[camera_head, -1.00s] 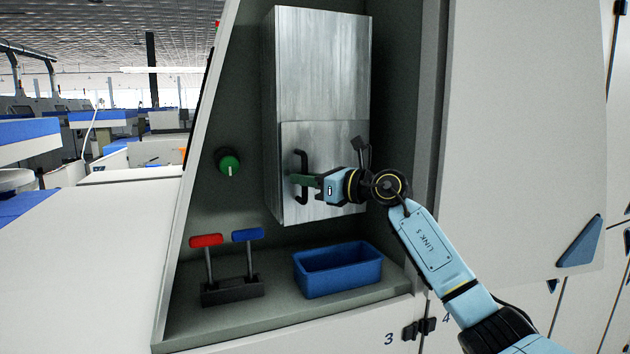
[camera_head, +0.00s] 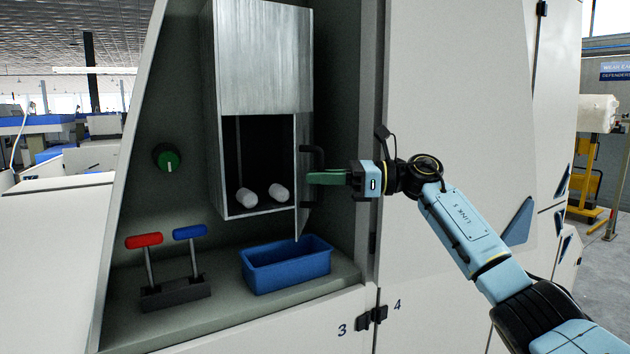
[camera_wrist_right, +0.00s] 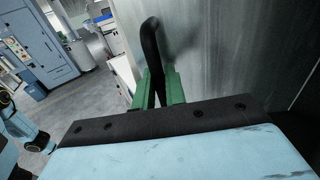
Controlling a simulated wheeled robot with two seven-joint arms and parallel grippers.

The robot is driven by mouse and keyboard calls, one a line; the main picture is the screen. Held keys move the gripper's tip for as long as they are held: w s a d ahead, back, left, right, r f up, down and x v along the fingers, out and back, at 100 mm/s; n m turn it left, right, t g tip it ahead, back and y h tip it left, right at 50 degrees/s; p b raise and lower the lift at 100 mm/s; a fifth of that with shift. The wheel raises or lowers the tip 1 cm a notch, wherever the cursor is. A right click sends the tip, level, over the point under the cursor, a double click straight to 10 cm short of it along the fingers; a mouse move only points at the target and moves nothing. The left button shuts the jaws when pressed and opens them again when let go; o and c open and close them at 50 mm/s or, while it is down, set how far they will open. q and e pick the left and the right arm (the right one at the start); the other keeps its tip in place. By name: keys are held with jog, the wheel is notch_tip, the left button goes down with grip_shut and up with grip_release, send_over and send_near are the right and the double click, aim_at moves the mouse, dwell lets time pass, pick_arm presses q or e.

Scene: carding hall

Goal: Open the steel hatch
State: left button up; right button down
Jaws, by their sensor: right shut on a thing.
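The steel hatch (camera_head: 304,170) on the lower part of the steel box (camera_head: 262,60) stands swung outward, hinged on its right side, seen nearly edge-on. Its black handle (camera_head: 308,152) is on the hatch's outer face. My right gripper (camera_head: 314,178) is shut on the handle; the wrist view shows the green fingers either side of the black handle bar (camera_wrist_right: 152,60). Inside the open box lie two white rolls (camera_head: 262,193) on its floor. My left gripper is not in view.
A blue bin (camera_head: 287,268) stands on the ledge below the hatch. A large cabinet door (camera_head: 455,110) stands right of the recess, behind my right arm.

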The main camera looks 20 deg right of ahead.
jog(key=shift+w+v, duration=0.2)
jog(key=shift+v, duration=0.7)
jog(key=shift+w+v, duration=0.15)
jog(key=shift+v, duration=0.8)
jog(key=shift+d+f, duration=0.1)
jog(key=shift+d, duration=0.05)
jog(key=c, duration=1.8)
grip_release()
jog(key=shift+d, duration=0.1)
jog(key=b+v, duration=0.2)
jog(key=v, duration=1.1)
jog(key=shift+s+d, duration=0.1)
